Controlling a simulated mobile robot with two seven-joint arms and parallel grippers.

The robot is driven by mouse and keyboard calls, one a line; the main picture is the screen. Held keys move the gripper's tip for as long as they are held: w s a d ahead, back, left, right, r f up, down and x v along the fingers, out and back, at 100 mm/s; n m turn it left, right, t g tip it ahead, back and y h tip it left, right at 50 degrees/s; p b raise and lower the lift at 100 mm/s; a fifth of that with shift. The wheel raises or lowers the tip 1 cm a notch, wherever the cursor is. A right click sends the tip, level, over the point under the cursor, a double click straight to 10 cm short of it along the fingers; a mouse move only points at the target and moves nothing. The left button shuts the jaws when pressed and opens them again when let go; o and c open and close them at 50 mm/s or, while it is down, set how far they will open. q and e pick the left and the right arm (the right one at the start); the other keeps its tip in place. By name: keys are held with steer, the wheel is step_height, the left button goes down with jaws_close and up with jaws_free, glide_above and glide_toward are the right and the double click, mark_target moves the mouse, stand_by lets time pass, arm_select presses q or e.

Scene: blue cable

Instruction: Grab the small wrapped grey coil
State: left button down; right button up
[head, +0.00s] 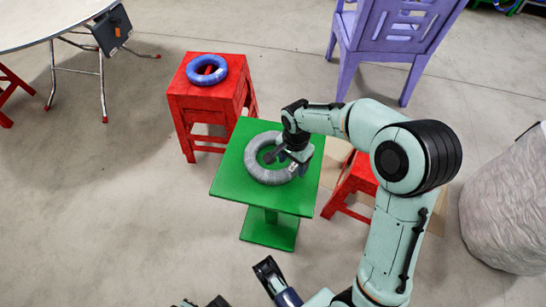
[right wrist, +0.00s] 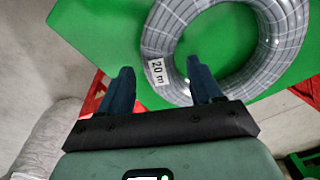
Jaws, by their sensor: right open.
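The grey coil (head: 252,164) is a ring wrapped in clear film, lying flat on a green table (head: 300,203). In the right wrist view the coil (right wrist: 226,84) shows a white "20 m" label on its near left rim. My right gripper (head: 284,158) is over the coil's right side in the head view. In the right wrist view its open fingers (right wrist: 160,78) stand apart, the left one outside the ring and the right one overlapping its rim. I cannot tell their height over it.
A blue coil (head: 207,77) lies on a red stool (head: 205,103) behind left. Another red stool (head: 350,188) stands right of the green table, partly hidden by my arm. A purple chair (head: 392,43), a white table (head: 45,18) and a large wrapped bundle (head: 512,205) stand around.

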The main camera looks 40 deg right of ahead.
step_height(320, 180, down, 3)
steer(key=shift+w+r+b, duration=0.1)
steer(key=shift+w+b, duration=0.05)
steer(key=shift+b, duration=0.2)
arm_select(q)
steer(key=shift+w+a+f, duration=0.35)
steer(key=shift+w+f, duration=0.2)
steer(key=shift+w, duration=0.05)
arm_select(e)
steer(key=shift+r, duration=0.1)
jaws_close()
steer(key=shift+r, duration=0.1)
